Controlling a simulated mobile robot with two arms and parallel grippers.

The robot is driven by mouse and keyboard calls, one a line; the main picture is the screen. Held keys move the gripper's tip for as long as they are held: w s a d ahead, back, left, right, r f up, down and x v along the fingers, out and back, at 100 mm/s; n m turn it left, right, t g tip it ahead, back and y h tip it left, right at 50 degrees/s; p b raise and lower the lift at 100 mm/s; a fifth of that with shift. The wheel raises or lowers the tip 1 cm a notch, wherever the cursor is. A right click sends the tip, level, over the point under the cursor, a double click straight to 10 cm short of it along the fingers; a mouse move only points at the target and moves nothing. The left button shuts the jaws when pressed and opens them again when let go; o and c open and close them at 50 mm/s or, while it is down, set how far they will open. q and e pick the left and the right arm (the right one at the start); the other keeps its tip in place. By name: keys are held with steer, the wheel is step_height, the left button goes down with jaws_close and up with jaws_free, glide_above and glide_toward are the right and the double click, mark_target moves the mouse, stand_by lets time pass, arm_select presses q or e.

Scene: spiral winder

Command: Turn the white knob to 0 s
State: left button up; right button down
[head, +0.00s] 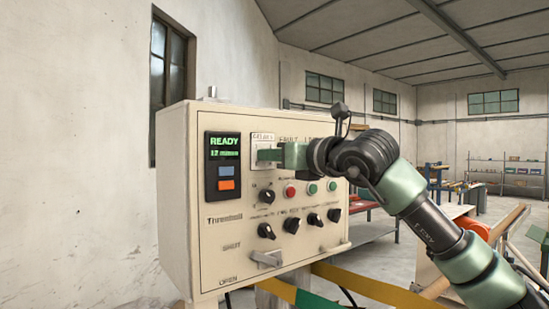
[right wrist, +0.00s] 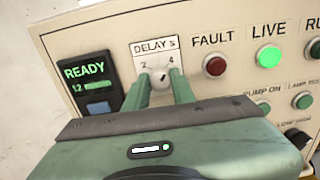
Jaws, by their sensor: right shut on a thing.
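The white knob (right wrist: 159,84) sits on a small white plate marked DELAY s (right wrist: 152,49), with 2 and 4 legible beside it. A short dark mark shows on the knob's face; I cannot tell exactly which number it points to. The 0 is not visible. My right gripper (right wrist: 160,88) is shut on the knob, one green finger on each side. In the head view the right gripper (head: 268,155) reaches the plate (head: 263,138) from the right and hides the knob. My left gripper is not in view.
The cream control box (head: 240,215) carries a READY display (head: 222,165), several black rotary knobs, a red button (head: 290,191) and a lever (head: 266,259) between SHUT and OPEN. The FAULT lamp (right wrist: 214,65) and lit green LIVE lamp (right wrist: 268,56) are right of the plate.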

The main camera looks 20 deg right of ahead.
steer(key=n+p, duration=0.1)
steer(key=n, duration=1)
steer(key=n+p, duration=0.1)
steer(key=n, duration=1.1)
steer(key=n+p, duration=0.1)
steer(key=n, duration=1)
steer(key=shift+a+f+n, duration=0.1)
steer(key=shift+f+n, duration=0.2)
steer(key=shift+f, duration=0.1)
steer(key=shift+n, duration=0.3)
steer(key=shift+f, duration=0.1)
steer(key=c, duration=1.4)
jaws_free()
steer(key=shift+o, duration=1.2)
